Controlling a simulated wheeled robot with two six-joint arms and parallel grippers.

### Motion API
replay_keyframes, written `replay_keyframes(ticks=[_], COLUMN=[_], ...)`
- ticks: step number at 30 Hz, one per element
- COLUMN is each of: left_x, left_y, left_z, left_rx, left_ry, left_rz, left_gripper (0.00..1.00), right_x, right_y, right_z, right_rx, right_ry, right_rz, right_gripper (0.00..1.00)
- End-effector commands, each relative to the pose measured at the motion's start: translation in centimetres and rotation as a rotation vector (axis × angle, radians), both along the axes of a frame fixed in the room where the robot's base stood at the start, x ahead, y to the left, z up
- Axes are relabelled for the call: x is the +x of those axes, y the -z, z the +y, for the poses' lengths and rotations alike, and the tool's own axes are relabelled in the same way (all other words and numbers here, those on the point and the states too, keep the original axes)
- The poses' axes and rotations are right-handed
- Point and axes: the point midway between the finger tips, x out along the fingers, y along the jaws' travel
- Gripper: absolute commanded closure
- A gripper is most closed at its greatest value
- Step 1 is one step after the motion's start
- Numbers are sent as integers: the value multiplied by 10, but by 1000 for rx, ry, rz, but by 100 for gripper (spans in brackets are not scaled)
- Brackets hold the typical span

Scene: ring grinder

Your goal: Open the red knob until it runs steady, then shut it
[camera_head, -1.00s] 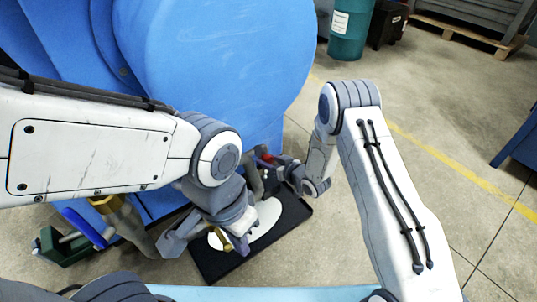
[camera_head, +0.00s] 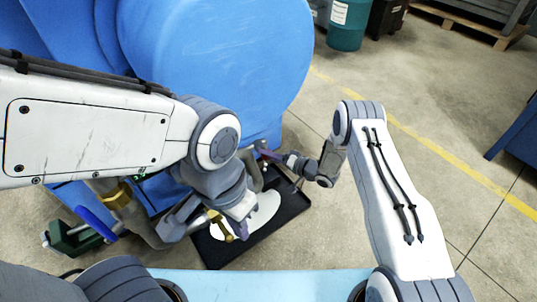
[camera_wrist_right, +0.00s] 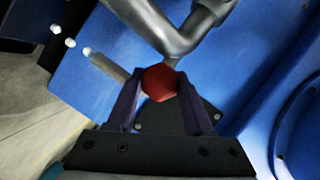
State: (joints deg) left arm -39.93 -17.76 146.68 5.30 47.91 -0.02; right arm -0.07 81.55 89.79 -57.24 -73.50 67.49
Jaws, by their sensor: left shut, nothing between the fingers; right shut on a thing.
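The red knob (camera_wrist_right: 160,82) sits between the two dark fingers of my right gripper (camera_wrist_right: 157,88) in the right wrist view, at the end of a grey metal pipe (camera_wrist_right: 190,32). My right gripper is shut on it. In the head view, my right gripper (camera_head: 265,151) reaches in from the right beside the blue machine, and its fingers mostly hide the knob. My left gripper (camera_head: 240,222) is shut and empty above the tray, close to a brass fitting (camera_head: 219,224). A white pool (camera_head: 262,213) lies in the black tray (camera_head: 290,212). I cannot make out a stream.
The large blue machine (camera_head: 215,60) fills the upper left. A green and blue clamp-like fixture (camera_head: 80,236) is at the lower left. A teal drum (camera_head: 348,22) and a wooden pallet (camera_head: 468,27) stand at the back.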

Motion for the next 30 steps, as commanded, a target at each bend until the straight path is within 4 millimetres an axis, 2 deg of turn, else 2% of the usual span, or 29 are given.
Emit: replay_keyframes(ticks=[12, 29, 30], left_x=[0, 0, 0], left_y=[5, 5, 5], left_z=[0, 0, 0], left_rx=[0, 0, 0], left_ry=[0, 0, 0], left_rz=[0, 0, 0], left_gripper=[100, 100, 100], right_x=[2, 3, 3], right_y=[1, 1, 1], right_z=[-3, -4, -4], right_rx=[162, 186, 186], right_ry=[9, 11, 11], right_rz=[117, 135, 135], right_gripper=[100, 100, 45])
